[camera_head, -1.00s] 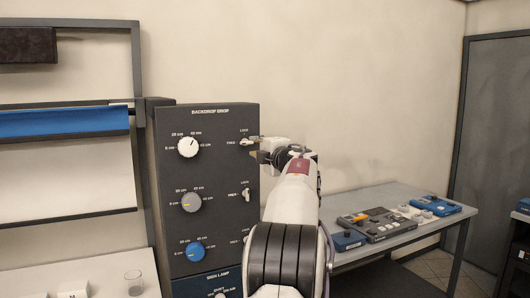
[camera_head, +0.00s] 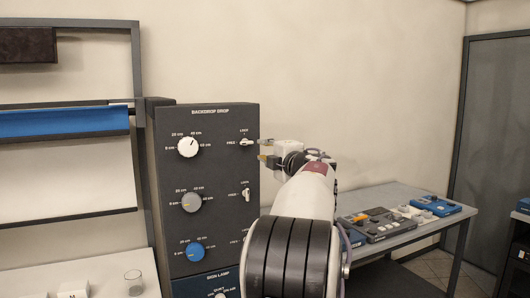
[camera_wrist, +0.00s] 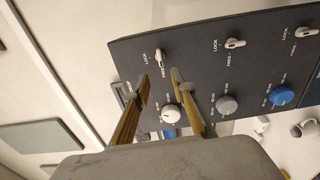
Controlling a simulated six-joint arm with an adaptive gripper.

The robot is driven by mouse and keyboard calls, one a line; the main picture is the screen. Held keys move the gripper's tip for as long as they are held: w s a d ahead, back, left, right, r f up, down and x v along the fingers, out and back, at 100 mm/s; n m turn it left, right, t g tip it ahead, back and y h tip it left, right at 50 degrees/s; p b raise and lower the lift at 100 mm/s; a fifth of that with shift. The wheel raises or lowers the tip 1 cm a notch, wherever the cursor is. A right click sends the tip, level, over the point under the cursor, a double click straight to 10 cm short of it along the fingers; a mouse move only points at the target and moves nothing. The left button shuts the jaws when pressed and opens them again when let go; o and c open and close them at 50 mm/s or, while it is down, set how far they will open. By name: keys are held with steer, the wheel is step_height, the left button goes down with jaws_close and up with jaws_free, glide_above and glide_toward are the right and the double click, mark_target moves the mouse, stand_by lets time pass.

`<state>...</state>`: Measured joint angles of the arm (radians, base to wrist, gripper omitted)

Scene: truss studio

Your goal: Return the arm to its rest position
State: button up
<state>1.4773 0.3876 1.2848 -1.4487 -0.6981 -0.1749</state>
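My gripper (camera_head: 266,150) is just right of the dark control panel (camera_head: 222,150) marked BACKDROP DROP, near the height of its top lock switch (camera_head: 245,142). In the wrist view its two fingers (camera_wrist: 158,88) stand apart with a gap between them, and nothing is held. The top switch also shows in the wrist view (camera_wrist: 161,60), beyond the fingertips and apart from them. The white dial (camera_head: 188,147), grey dial (camera_head: 192,203) and blue dial (camera_head: 195,252) sit down the panel's left side.
A grey table (camera_head: 400,190) with control boxes (camera_head: 378,224) stands at the right. A rack with a blue roll (camera_head: 65,122) is at the left. The wall space above my arm is clear.

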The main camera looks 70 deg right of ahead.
stand_by(0.6)
steer(key=s+d+f+m+g+h, duration=0.2)
steer(key=s+d+f+m+g, duration=0.1)
steer(key=s+f+m+g, duration=0.7)
steer(key=w+a+f+m+y, duration=0.25)
steer(key=w+a+f, duration=0.2)
steer(key=a, duration=0.95)
steer(key=w+a+f+m+y, duration=0.25)
steer(key=a+f, duration=0.35)
steer(key=a, duration=0.7)
steer(key=w+a+f+m+y, duration=0.1)
steer(key=w+a+f+y, duration=0.4)
steer(key=a, duration=0.9)
steer(key=s+a+f+n+t+y, duration=0.1)
steer(key=a+f+n+y, duration=0.1)
steer(key=a, duration=1.4)
steer(key=s+a+f+n+t+y, duration=0.1)
steer(key=a+n, duration=0.3)
steer(key=a, duration=1.3)
steer(key=shift+s+f+n+t+y, duration=0.4)
steer(key=shift+s+f+y, duration=0.25)
steer(key=shift+y, duration=0.25)
